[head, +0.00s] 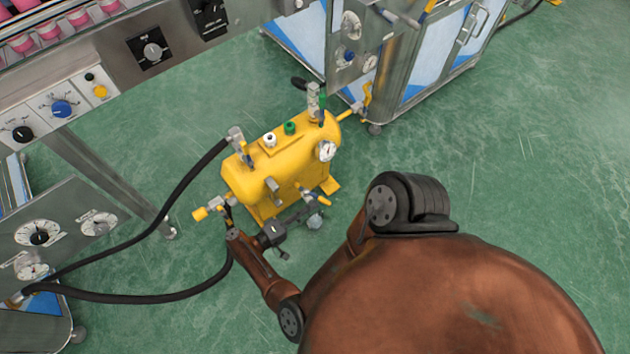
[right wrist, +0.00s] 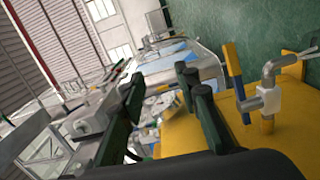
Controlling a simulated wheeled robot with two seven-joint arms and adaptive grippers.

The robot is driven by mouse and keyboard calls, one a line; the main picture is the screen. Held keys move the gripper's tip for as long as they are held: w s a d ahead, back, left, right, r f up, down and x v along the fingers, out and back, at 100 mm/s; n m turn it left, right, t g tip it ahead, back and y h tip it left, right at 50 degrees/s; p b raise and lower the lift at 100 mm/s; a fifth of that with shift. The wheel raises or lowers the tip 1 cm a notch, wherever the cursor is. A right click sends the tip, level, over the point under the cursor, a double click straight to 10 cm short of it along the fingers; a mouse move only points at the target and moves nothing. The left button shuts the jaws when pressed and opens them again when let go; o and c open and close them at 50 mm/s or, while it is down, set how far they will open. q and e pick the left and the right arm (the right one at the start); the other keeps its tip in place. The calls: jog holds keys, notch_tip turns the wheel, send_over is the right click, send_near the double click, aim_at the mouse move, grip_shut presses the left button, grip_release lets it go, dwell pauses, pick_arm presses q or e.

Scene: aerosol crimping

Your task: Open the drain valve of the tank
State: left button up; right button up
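The yellow tank (head: 270,172) stands on the green floor in the head view, with several fittings, a gauge and hose connections. I cannot tell which one is the drain valve. My right gripper (head: 292,222) is close in front of the tank's lower near side. In the right wrist view its dark fingers (right wrist: 165,100) are apart with nothing gripped between them. The tank (right wrist: 285,140) and a pipe valve (right wrist: 265,98) lie right of the fingers. My left gripper is not in view.
Black hoses (head: 150,297) run from the tank's left side to a machine panel (head: 60,235). A steel cabinet (head: 430,60) stands behind the tank, and a conveyor with pink items (head: 50,30) is at upper left. The floor right of the tank is clear.

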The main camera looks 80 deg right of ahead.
jog(key=shift+n+y, duration=0.3)
jog(key=w+f, duration=0.1)
jog(key=w+a+f, duration=0.1)
jog(key=shift+w+a+f, duration=0.15)
jog(key=shift+w+f, duration=0.15)
jog(key=shift+f, duration=0.1)
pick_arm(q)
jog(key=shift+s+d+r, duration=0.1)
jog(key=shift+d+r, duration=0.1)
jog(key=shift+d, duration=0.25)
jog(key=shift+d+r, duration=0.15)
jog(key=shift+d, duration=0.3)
pick_arm(e)
jog(key=shift+c, duration=0.2)
